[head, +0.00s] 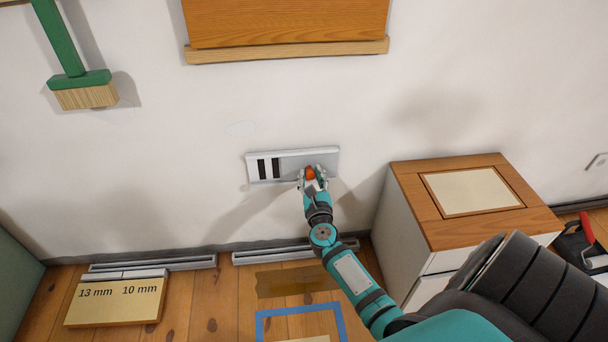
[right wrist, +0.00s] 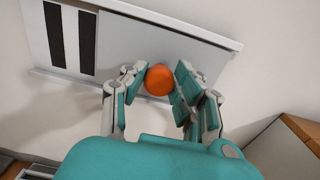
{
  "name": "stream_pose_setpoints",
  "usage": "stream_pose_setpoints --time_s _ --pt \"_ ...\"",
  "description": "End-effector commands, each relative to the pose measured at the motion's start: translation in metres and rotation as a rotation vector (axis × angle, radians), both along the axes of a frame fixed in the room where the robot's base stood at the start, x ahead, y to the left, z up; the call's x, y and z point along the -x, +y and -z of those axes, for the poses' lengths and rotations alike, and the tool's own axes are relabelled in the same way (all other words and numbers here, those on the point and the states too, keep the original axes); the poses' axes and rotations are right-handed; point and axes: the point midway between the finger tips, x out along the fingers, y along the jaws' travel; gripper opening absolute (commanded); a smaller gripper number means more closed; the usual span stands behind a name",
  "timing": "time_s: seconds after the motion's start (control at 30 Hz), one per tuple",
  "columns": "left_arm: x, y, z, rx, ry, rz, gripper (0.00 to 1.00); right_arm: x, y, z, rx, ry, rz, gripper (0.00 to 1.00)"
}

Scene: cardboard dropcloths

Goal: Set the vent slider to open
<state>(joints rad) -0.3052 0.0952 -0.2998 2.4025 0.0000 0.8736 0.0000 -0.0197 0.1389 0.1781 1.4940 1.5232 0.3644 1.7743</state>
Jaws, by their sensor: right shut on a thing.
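The vent (head: 292,155) is a pale grey wall unit with a sliding plate. Two dark slots (head: 269,168) show at its left end; the rest is covered by the plate. An orange knob (head: 310,173) sits on the plate, right of the middle. My right gripper (head: 312,178) is at the knob, shut on it. In the right wrist view the orange knob (right wrist: 158,79) is between the fingers of my right gripper (right wrist: 160,88), and the two dark slots (right wrist: 69,40) are to the left. My left gripper is not in view.
A white cabinet with a wooden top (head: 470,200) stands right of my right arm. A wooden panel (head: 285,25) is on the wall above the vent. A green brush (head: 80,80) hangs at upper left. A labelled board (head: 115,300) lies on the floor at lower left.

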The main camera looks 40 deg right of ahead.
Motion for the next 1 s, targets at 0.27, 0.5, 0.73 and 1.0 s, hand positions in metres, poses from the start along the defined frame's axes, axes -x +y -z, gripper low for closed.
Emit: stream_pose_setpoints --time_s 0.27,0.5,0.73,1.0 --pt "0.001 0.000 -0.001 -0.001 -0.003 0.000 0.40 0.003 -0.004 0.002 0.002 0.005 0.010 0.47" --pt "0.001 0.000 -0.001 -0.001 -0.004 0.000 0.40 0.002 -0.002 0.001 0.002 0.002 0.007 0.52" --pt "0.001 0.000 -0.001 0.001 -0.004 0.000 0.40 0.014 0.006 0.002 0.000 0.004 0.006 0.52" --pt "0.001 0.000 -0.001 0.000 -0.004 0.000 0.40 0.064 0.035 0.002 0.001 0.006 0.009 0.52"
